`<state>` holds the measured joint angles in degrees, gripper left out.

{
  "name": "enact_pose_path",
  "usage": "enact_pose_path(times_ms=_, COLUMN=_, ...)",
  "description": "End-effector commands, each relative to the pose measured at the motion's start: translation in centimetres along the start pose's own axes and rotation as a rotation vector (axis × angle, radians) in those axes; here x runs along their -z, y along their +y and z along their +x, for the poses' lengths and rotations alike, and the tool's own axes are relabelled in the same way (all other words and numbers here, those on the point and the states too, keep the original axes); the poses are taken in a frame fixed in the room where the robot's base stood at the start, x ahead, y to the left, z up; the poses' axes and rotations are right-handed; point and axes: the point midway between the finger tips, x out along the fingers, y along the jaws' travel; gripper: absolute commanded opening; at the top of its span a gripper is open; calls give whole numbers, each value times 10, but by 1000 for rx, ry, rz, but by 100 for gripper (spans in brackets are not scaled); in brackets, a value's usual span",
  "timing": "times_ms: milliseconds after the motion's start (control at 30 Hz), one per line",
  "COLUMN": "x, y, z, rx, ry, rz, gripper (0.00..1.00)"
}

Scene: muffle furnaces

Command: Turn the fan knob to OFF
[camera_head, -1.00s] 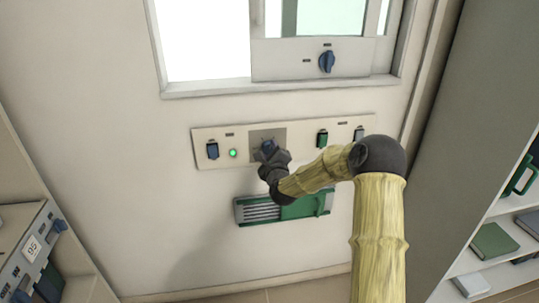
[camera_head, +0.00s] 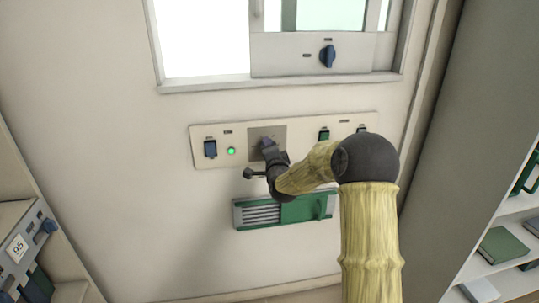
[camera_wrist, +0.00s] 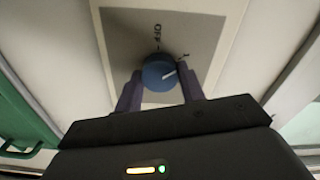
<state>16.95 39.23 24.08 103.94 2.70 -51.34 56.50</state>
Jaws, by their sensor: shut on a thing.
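The fan knob (camera_wrist: 158,74) is a round blue knob on a grey square plate (camera_wrist: 193,32) in the wrist view. Its white pointer line is turned up and right, toward a small mark on the plate. The OFF label (camera_wrist: 157,35) stands above the knob. My gripper (camera_wrist: 160,77) is shut on the knob, one finger on each side. In the head view my gripper (camera_head: 268,148) is at the grey plate (camera_head: 278,132) on the wall panel and mostly hides the knob.
A blue switch (camera_head: 210,149) and a lit green lamp (camera_head: 231,151) are left of the plate; a green switch (camera_head: 324,135) is right. Another blue knob (camera_head: 328,56) is on the window sash above. A green vent (camera_head: 290,210) is below. Shelves (camera_head: 510,235) stand at right.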

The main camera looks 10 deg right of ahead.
Motion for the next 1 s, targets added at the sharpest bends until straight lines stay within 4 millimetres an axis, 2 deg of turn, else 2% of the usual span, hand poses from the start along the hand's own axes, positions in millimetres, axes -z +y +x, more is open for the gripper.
enact_pose_path(times_ms=33, x=-4, y=4, z=-1, rx=-4, ry=-6, rz=-44, gripper=16)
enact_pose_path(times_ms=1000, x=-5, y=6, z=-1, rx=-5, ry=-12, rz=-932, gripper=16)
